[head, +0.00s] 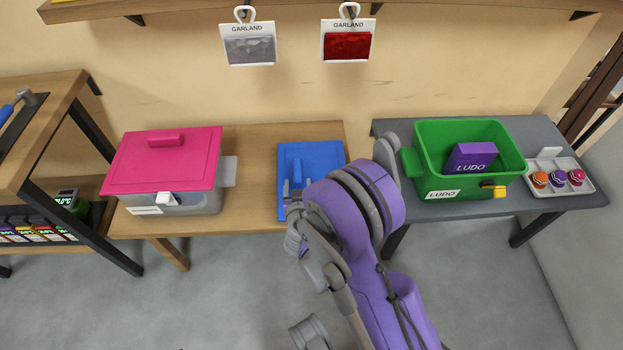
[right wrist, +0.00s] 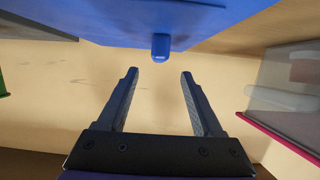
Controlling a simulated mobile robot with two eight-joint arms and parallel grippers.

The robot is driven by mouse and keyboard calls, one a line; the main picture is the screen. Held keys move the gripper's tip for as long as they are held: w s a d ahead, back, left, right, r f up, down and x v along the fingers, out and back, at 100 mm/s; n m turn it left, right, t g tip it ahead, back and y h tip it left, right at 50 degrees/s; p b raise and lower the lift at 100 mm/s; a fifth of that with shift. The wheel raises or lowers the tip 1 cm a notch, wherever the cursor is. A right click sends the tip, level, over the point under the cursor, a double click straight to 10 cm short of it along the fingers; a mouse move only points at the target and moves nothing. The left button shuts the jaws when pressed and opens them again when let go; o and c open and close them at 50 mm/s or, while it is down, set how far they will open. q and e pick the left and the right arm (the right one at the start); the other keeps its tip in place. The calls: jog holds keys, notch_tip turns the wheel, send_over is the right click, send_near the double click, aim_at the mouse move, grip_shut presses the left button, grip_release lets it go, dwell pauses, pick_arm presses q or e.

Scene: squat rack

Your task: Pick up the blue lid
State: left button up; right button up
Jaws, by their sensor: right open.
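The blue lid (head: 325,155) lies on the wooden table, and my right arm covers its lower right part in the head view. In the right wrist view the blue lid (right wrist: 195,18) fills the top, with its small blue handle (right wrist: 160,46) pointing toward my gripper. My right gripper (right wrist: 160,75) is open and empty. Its fingertips stand either side of the handle's line but a little short of it, with a gap visible. In the head view the right gripper (head: 293,188) is over the lid's left part, mostly hidden by the arm. My left gripper is not in view.
A grey box with a pink lid (head: 160,165) stands to the left on the wooden table (head: 250,150).

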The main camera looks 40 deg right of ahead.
aim_at(298, 174)
jog(key=b+x, duration=0.1)
jog(key=x, duration=0.6)
jog(key=shift+d+f, duration=0.1)
jog(key=shift+f, duration=0.1)
grip_shut()
